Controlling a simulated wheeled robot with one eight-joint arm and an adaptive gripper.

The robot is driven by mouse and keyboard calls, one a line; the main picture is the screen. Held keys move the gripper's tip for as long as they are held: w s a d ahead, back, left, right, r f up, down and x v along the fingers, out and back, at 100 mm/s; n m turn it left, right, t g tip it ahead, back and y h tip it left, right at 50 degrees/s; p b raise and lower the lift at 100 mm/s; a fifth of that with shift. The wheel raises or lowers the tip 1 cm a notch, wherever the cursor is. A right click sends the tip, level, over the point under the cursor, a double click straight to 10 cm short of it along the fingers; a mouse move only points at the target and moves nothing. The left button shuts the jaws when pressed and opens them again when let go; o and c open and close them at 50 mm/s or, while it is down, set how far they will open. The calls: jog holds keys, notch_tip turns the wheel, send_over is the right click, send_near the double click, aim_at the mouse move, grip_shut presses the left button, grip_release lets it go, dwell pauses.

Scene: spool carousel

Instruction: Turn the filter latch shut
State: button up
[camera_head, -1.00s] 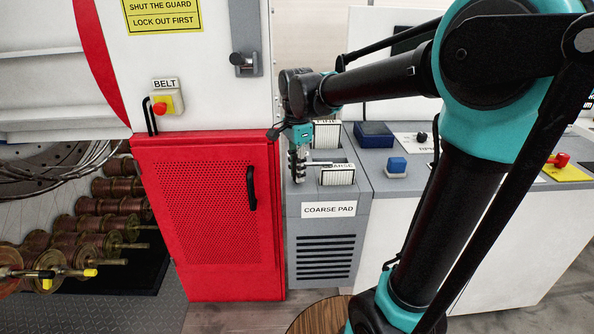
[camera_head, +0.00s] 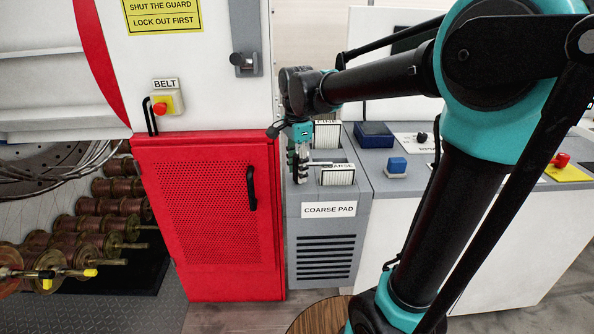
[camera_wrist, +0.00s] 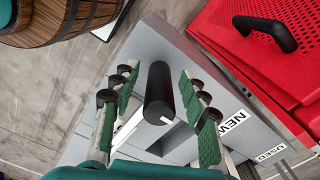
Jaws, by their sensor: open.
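A black rounded handle (camera_wrist: 159,92), which looks like the filter latch, stands between my fingers in the wrist view. A pale bar shows at its near end. My gripper (camera_wrist: 158,80) is open, with green-padded fingers on both sides of the handle and visible gaps to it. In the head view, my gripper (camera_head: 300,165) points down at the left edge of the grey filter cabinet (camera_head: 327,240) labelled COARSE PAD. There my fingers hide the handle. I cannot tell the latch's angle.
A red perforated guard door (camera_head: 208,215) stands directly left of the cabinet. White filter pads (camera_head: 338,177) sit in slots close right of my gripper. A blue button (camera_head: 397,164) is on the counter. A wooden barrel (camera_wrist: 65,18) shows at the wrist view's upper left.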

notch_tip(320, 180, up, 12)
jog(key=shift+f, duration=0.25)
dwell(0.3)
